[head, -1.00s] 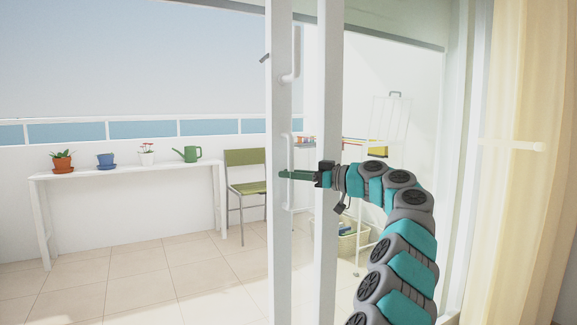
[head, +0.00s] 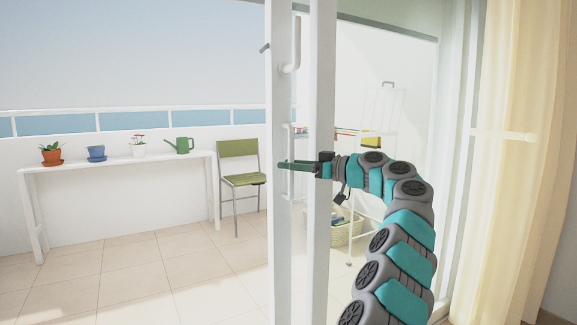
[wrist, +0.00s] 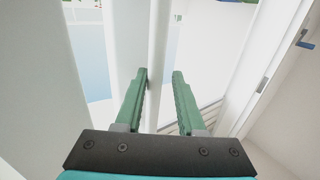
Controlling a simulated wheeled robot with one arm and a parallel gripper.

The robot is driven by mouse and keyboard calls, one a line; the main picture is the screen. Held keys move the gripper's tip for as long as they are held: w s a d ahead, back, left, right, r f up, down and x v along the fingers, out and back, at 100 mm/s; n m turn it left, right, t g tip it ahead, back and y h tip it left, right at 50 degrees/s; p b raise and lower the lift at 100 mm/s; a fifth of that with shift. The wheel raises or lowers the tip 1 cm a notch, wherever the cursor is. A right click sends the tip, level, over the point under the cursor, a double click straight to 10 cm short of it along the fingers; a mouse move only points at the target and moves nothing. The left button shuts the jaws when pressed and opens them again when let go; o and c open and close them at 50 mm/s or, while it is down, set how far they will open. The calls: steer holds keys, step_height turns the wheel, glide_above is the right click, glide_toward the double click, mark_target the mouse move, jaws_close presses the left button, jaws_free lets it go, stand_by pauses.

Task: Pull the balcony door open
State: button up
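The balcony door (head: 322,240) has a white upright frame, near the middle of the head view. A pale bar handle (head: 291,187) stands on the door's upright, and a slim white bar also shows in the wrist view (wrist: 160,40). My gripper (head: 283,164) reaches across the upright from the right, at the handle's height. In the wrist view, my green fingers (wrist: 161,74) are apart, with the slim bar running between them. Narrow gaps seem to show beside the bar; I cannot tell whether either finger touches it.
A cream curtain (head: 510,150) hangs at the right. Beyond the door are a green chair (head: 240,180), a white table (head: 120,164) with pots and a green watering can (head: 180,146), and a shelf rack with a basket (head: 335,230). The balcony floor before the table is clear.

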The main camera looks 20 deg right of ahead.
steer(key=v, duration=0.6)
steer(key=shift+s+d+b, duration=0.25)
steer(key=shift+d+b, duration=0.05)
